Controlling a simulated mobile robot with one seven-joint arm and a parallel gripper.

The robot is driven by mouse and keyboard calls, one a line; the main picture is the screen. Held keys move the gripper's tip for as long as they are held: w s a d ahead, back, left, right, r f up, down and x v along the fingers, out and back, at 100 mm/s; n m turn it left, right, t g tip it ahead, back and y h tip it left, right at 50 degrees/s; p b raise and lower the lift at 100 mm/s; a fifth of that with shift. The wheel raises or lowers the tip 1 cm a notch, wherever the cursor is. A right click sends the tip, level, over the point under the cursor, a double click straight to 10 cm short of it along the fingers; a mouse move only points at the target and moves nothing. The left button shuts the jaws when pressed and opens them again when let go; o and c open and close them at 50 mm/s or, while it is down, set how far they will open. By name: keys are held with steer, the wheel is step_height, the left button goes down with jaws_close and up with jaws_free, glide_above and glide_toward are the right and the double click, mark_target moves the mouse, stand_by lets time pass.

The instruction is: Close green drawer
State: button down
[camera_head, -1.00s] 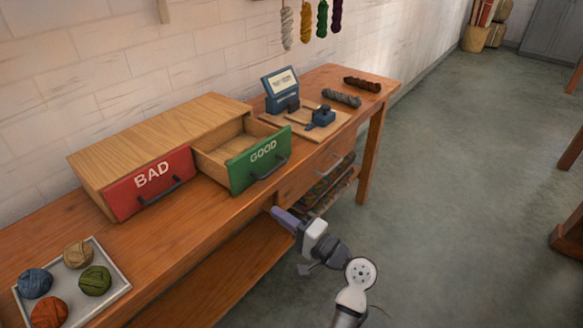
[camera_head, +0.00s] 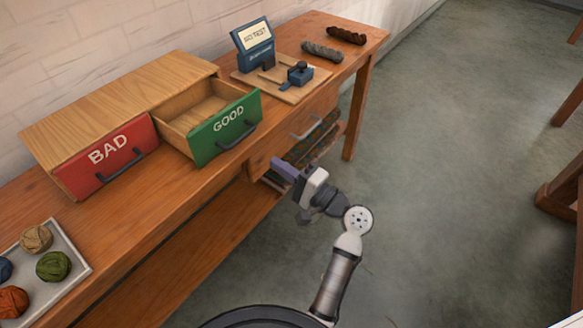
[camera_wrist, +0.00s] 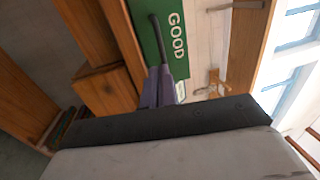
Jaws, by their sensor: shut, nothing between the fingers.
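The green drawer (camera_head: 224,127), marked GOOD, is pulled partway out of the wooden cabinet on the workbench. Its dark handle (camera_head: 238,135) faces the floor side, and the part of its inside that shows looks empty. The green front also shows in the wrist view (camera_wrist: 172,68), sideways, with its handle (camera_wrist: 160,40). My gripper (camera_head: 278,168) is in front of the bench edge, below and to the right of the drawer front and apart from it. Its purple fingers (camera_wrist: 160,88) are shut and empty.
The red drawer (camera_head: 105,158), marked BAD, is shut beside it. A tray (camera_head: 72,292) of wool balls stands at the left. A blue device (camera_head: 254,50) on a board and two skeins lie at the right. A bench drawer handle (camera_head: 307,127) juts out.

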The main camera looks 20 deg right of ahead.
steer(key=p, duration=0.2)
glide_toward(232, 133)
steer(key=shift+w+a+r, duration=0.75)
steer(key=shift+w+a, duration=0.05)
steer(key=shift+w, duration=0.05)
steer(key=shift+w+a, duration=0.15)
steer(key=shift+f+x, duration=0.15)
steer(key=shift+x, duration=0.8)
steer(key=shift+f+x, duration=0.2)
steer(key=shift+x, duration=0.75)
steer(key=shift+f+b, duration=0.15)
steer(key=shift+b, duration=0.2)
